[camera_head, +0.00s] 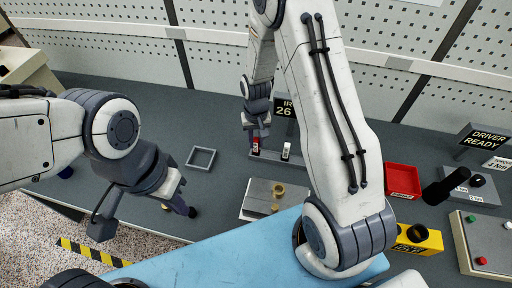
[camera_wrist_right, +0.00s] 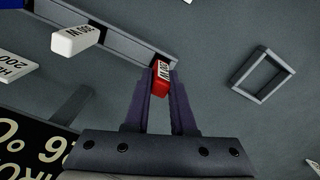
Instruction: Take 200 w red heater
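The red heater (camera_wrist_right: 161,78) is a small red block with a white, partly readable label. It is at the end of the grey rack (camera_wrist_right: 120,38) in the right wrist view, and in the head view (camera_head: 256,146) it shows below my right gripper (camera_head: 257,134). My right gripper's two fingers (camera_wrist_right: 161,92) lie flush along both sides of the red heater, with no gap visible. Whether the heater is clear of the rack cannot be told. My left gripper (camera_head: 184,206) is over the table at the left, apart from the rack; its finger opening is unclear.
A white heater (camera_wrist_right: 75,40) marked 300 W stands in the same rack. A square grey frame (camera_wrist_right: 262,74) lies nearby on the table. A grey block with brass fittings (camera_head: 262,199), a red tray (camera_head: 403,178) and a yellow block (camera_head: 418,238) stand nearer my body.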

